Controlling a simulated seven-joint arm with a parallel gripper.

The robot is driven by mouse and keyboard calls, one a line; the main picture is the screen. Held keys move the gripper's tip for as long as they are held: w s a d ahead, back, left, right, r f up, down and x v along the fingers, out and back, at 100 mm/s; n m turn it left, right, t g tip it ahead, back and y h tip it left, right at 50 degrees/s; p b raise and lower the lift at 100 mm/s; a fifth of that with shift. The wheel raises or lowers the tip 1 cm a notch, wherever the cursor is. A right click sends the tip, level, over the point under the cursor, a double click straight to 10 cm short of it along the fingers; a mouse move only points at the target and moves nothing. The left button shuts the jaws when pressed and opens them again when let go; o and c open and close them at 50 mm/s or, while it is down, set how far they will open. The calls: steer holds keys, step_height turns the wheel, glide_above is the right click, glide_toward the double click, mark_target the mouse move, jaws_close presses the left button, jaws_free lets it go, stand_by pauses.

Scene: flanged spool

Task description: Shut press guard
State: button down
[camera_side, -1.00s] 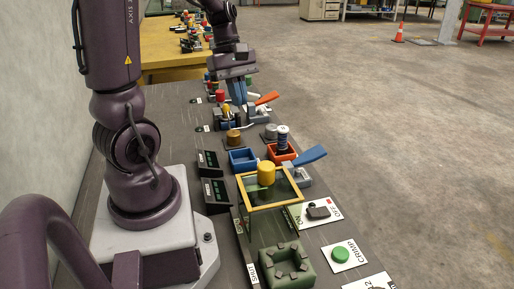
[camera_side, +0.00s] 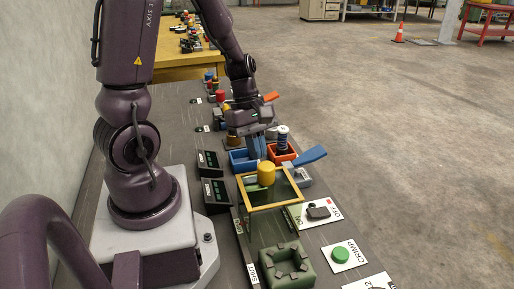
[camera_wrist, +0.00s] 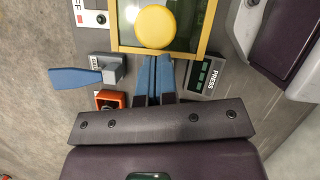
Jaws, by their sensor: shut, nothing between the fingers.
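The press guard (camera_side: 270,207) is a clear panel in a yellow frame with a round yellow knob (camera_side: 266,173) on top. It stands beyond the green nest block (camera_side: 287,266), away from the SHUT label (camera_side: 253,274). In the wrist view the guard frame (camera_wrist: 204,30) and yellow knob (camera_wrist: 155,27) fill the top middle. My gripper (camera_side: 257,154) is shut and empty, with blue fingers pointing down above the blue bin, on the guard's far side. In the wrist view my fingertips (camera_wrist: 155,60) appear just below the frame edge; whether they touch it is unclear.
A blue lever (camera_side: 310,156) and an orange bin (camera_side: 282,153) holding a dark and white cylinder stand beside my gripper. An ON/OFF switch (camera_side: 318,211) and a green CRIMP button (camera_side: 341,254) lie right of the guard. Black display boxes (camera_side: 212,190) stand left.

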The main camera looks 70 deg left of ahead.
steer(key=shift+d, duration=0.1)
glide_above(269, 198)
steer(key=shift+d, duration=0.1)
stand_by(0.5)
